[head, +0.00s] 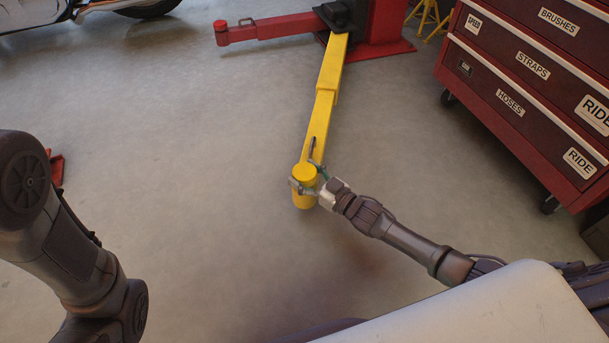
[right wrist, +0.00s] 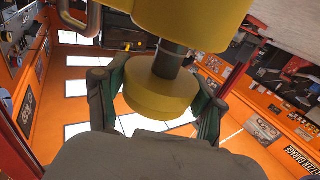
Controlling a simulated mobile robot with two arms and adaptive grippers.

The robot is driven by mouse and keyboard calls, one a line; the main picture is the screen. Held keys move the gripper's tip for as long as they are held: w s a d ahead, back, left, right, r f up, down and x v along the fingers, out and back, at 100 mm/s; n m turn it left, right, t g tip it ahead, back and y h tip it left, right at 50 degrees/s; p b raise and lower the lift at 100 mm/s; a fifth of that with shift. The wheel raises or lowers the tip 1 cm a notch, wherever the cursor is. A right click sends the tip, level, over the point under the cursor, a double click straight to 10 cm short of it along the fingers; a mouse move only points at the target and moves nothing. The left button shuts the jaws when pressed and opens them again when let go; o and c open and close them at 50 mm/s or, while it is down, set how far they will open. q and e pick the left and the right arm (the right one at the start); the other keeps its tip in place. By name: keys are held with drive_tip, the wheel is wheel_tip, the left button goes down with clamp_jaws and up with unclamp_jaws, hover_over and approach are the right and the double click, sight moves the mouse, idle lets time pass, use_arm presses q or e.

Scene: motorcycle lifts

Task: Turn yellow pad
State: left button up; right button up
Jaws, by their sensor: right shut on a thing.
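The yellow pad (head: 304,173) is a round disc at the near end of the yellow lift arm (head: 326,90) in the head view. In the right wrist view the yellow pad (right wrist: 161,98) sits on a dark threaded stem (right wrist: 170,60) with a gap to the large yellow cylinder (right wrist: 195,18). My right gripper (head: 305,180) is shut on the pad, one finger on each side of it; the right gripper (right wrist: 158,100) also shows in the wrist view. My left arm shows at the left of the head view, but its gripper is out of the frame.
A red tool cabinet (head: 535,75) on castors stands at the right. A red lift arm (head: 270,27) and red lift post (head: 385,25) stand at the back. Part of a motorcycle (head: 100,8) shows top left. The grey floor around the pad is clear.

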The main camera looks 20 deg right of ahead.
drive_tip(key=shift+d+f+n+g+y+b, duration=0.15)
drive_tip(key=shift+n+g+y+b, duration=0.45)
drive_tip(key=shift+n+g+y, duration=0.3)
drive_tip(key=shift+a+f+n+g+y+b, duration=0.1)
drive_tip(key=shift+n+g+y+b, duration=0.55)
drive_tip(key=shift+y, duration=0.35)
drive_tip(key=shift+s+g, duration=0.1)
drive_tip(key=shift+g, duration=0.15)
drive_tip(key=o, duration=1)
drive_tip(key=shift+f, duration=0.1)
drive_tip(key=shift+o, duration=0.8)
drive_tip(key=shift+r, duration=0.2)
drive_tip(key=shift+d, duration=0.1)
drive_tip(key=v, duration=1.1)
drive_tip(key=shift+s+d, duration=0.25)
drive_tip(key=shift+d, duration=0.05)
drive_tip(key=shift+f, duration=0.1)
